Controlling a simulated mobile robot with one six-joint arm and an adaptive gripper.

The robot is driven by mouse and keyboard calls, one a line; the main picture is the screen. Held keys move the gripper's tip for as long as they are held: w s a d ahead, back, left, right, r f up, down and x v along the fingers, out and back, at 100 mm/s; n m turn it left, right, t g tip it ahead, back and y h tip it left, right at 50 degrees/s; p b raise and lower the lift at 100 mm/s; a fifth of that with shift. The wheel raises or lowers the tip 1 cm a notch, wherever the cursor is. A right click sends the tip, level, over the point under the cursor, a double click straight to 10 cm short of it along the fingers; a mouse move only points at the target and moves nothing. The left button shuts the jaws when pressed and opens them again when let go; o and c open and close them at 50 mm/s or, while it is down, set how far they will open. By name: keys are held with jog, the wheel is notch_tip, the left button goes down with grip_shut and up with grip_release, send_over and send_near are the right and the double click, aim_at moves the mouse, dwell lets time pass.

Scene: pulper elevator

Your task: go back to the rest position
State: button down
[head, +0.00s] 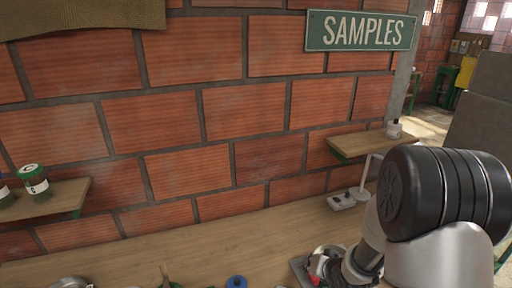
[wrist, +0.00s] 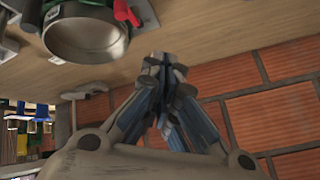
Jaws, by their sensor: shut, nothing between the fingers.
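My gripper (wrist: 165,62) points away from the camera in the wrist view, its two fingers drawn together with nothing between them. It is apart from the round metal vessel (wrist: 86,38), which sits on the wooden bench (wrist: 215,25) in the upper left of that view. In the head view my arm reaches in from the right over the bench (head: 190,254). The gripper's fingertips cannot be made out there.
A red handle (wrist: 126,13) is beside the vessel. In the head view, a left shelf (head: 68,197) holds green-lidded jars (head: 34,179). A right shelf (head: 360,143) and a small white device (head: 349,199) are near my arm. The brick wall (head: 190,130) stands behind the bench.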

jog(key=s+d+r+n+g+h+b, duration=0.1)
jog(key=s+r+h, duration=0.1)
jog(key=s+r, duration=0.45)
jog(key=s+d+r+h, duration=0.1)
jog(key=s+r, duration=0.2)
jog(key=r, duration=0.7)
jog(key=s+a+r+n+g, duration=0.1)
jog(key=s+a+r, duration=0.1)
jog(key=s, duration=0.7)
jog(key=s+a+r+n+g+y+b, duration=0.1)
jog(key=s+a+r, duration=0.2)
jog(key=s, duration=0.7)
jog(key=shift+a, duration=0.3)
jog(key=shift+w, duration=0.1)
